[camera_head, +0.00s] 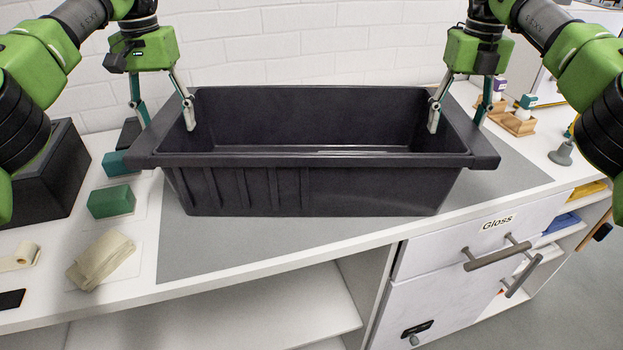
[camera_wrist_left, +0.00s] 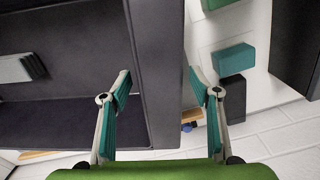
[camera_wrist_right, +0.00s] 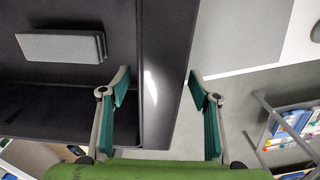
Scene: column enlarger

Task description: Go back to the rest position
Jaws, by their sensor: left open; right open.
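A large dark grey bin (camera_head: 300,190) stands on a grey mat on the bench. My left gripper (camera_head: 164,114) is open over the bin's left end wall, one finger inside and one outside. In the left wrist view the bin's rim (camera_wrist_left: 160,50) runs between the spread fingers (camera_wrist_left: 158,84). My right gripper (camera_head: 456,114) is open over the right end wall in the same way. In the right wrist view the rim (camera_wrist_right: 165,60) passes between its fingers (camera_wrist_right: 157,84). Neither gripper is visibly closed on the rim. Both arms are roughly symmetrical.
A grey slab (camera_wrist_right: 60,46) shows inside the bin, hidden in the head view. Green blocks (camera_head: 111,201), a folded cloth (camera_head: 100,260) and a black box (camera_head: 50,180) lie left. Bottles in wooden holders (camera_head: 513,120) stand right. Drawer handles (camera_head: 497,254) protrude in front. A brick wall is behind.

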